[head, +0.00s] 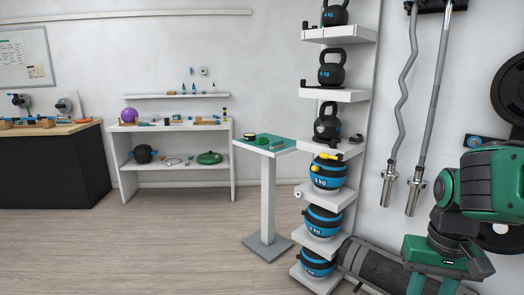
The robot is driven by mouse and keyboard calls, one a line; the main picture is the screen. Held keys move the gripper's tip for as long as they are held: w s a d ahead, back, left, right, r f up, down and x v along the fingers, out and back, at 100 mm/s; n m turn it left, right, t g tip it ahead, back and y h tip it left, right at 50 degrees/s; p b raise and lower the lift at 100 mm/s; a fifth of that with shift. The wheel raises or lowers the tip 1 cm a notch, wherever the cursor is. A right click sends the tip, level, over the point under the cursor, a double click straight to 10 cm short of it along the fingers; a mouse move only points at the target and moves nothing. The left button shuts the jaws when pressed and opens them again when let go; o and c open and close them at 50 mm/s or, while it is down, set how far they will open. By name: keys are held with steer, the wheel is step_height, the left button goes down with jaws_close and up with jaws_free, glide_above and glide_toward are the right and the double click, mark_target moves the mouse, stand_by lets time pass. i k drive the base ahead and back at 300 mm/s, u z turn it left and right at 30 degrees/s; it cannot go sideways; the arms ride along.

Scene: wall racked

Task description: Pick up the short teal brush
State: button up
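I cannot pick out a short teal brush with certainty; the small items are too tiny to tell apart. A white workbench (180,127) by the back wall carries several small items in a row, some bluish. My gripper (432,287) is at the lower right, pointing down, far from both. Its two teal fingers stand apart with nothing seen between them; their tips are cut off by the frame's bottom edge.
A white rack (338,95) of kettlebells stands between my arm and the stand. Barbells (437,90) hang on the wall, and a dark rolled mat (375,265) lies on the floor. A black cabinet (50,170) is at far left. The floor at left and centre is clear.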

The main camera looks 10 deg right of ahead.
mark_target(274, 144)
steer(key=u, duration=0.35)
steer(key=i, duration=0.95)
steer(key=u, duration=0.3)
steer(key=i, duration=1.3)
steer(key=z, duration=0.9)
steer(key=i, duration=0.9)
steer(key=z, duration=0.65)
